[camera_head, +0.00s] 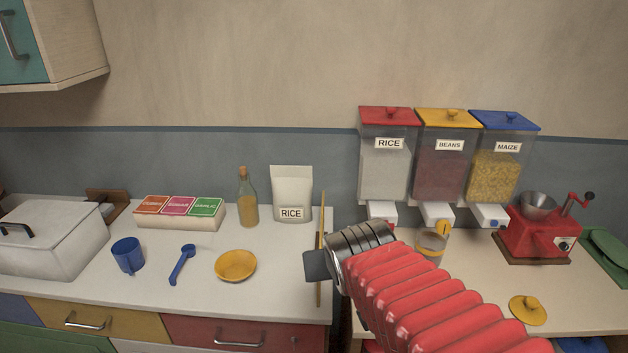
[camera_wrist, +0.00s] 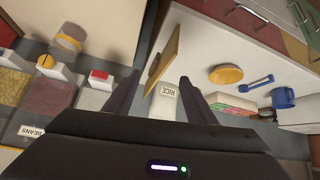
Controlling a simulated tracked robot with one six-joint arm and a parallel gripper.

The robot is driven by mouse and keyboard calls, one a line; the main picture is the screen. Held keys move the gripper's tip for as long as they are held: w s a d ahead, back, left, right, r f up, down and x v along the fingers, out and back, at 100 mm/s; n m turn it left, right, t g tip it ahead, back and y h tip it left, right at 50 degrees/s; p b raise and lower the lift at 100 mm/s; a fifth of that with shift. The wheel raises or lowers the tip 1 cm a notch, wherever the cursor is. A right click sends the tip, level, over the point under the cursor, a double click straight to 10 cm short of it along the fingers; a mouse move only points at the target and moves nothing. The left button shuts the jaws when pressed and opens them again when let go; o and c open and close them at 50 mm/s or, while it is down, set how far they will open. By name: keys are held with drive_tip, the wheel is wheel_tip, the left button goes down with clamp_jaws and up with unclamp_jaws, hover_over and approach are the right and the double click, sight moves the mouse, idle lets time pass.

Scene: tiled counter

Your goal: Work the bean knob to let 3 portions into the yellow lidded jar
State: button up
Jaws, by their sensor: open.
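The bean dispenser (camera_head: 440,175) hangs on the wall between the rice and maize ones, under a yellow lid. Its yellow knob (camera_head: 444,228) is on the white spout block and also shows in the wrist view (camera_wrist: 45,62). A clear jar with a yellow band (camera_head: 431,244) stands below that spout, partly hidden by my arm; it also shows in the wrist view (camera_wrist: 68,42). Its contents are unclear. A yellow knobbed lid (camera_head: 527,310) lies apart on the counter. My gripper (camera_head: 318,265) is open and empty, left of the jar and knob, near the gap between counters.
The rice dispenser (camera_head: 386,160) and maize dispenser (camera_head: 496,170) flank the beans. A red grinder (camera_head: 540,232) stands at right. A rice bag (camera_head: 291,195), bottle (camera_head: 247,200), yellow bowl (camera_head: 236,265), blue scoop (camera_head: 182,263) and blue mug (camera_head: 128,255) are on the left counter.

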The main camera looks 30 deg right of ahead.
drive_tip(key=s+a+n+g+y, duration=0.2)
drive_tip(key=s+a, duration=0.6)
drive_tip(key=a, duration=0.4)
drive_tip(key=shift+s+r+n+y, duration=0.35)
drive_tip(key=shift+n+y, duration=0.25)
drive_tip(key=shift+n, duration=0.2)
drive_tip(key=shift+c, duration=0.4)
